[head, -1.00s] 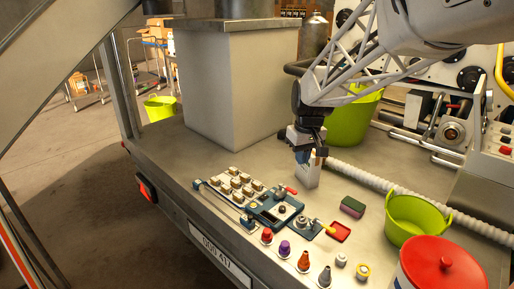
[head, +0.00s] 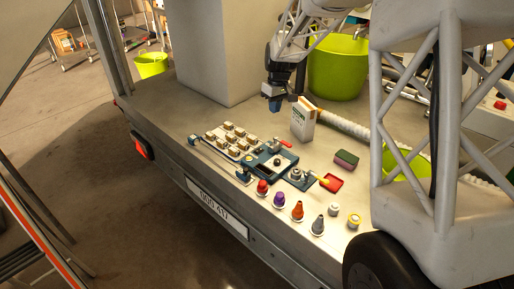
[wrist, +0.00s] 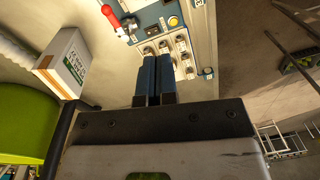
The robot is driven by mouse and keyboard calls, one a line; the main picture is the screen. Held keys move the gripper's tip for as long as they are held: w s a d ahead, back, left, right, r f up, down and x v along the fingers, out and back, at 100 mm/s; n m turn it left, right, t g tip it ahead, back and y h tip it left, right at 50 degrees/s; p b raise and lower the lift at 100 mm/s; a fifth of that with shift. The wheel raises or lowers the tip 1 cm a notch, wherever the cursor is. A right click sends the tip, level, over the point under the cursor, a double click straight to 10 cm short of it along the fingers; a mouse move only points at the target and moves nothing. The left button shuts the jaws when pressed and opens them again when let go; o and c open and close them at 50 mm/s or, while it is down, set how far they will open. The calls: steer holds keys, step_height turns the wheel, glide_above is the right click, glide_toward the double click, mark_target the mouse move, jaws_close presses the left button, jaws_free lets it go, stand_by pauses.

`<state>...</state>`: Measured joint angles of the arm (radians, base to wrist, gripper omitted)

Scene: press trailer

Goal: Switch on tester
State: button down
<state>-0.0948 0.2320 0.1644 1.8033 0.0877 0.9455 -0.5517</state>
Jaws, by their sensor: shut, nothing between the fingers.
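A blue device (head: 262,168), which looks like the tester, lies on the metal bed. My gripper (head: 274,104) is shut and empty, in the air behind the device and left of the white box. Its blue fingers (wrist: 155,62) lie together.
A white box (head: 302,124) stands right of my gripper. Several coloured knobs (head: 279,199) line the front edge. A grey pillar and a green bucket (head: 338,68) stand behind.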

steer(key=n+g, duration=0.1)
steer(key=n, duration=0.1)
glide_above(259, 150)
step_height(259, 150, down, 14)
steer(key=shift+w+d+r, duration=0.15)
steer(key=f, duration=0.4)
steer(key=s+f, duration=0.1)
steer(key=f, duration=0.4)
steer(key=a+f, duration=0.1)
steer(key=f, duration=0.4)
steer(key=shift+s+a, duration=0.1)
steer(key=shift+s, duration=0.05)
steer(key=shift+f, duration=0.15)
stand_by(0.4)
steer(key=shift+w+d+r, duration=0.35)
steer(key=shift+w+d, duration=0.1)
steer(key=shift+w, duration=0.05)
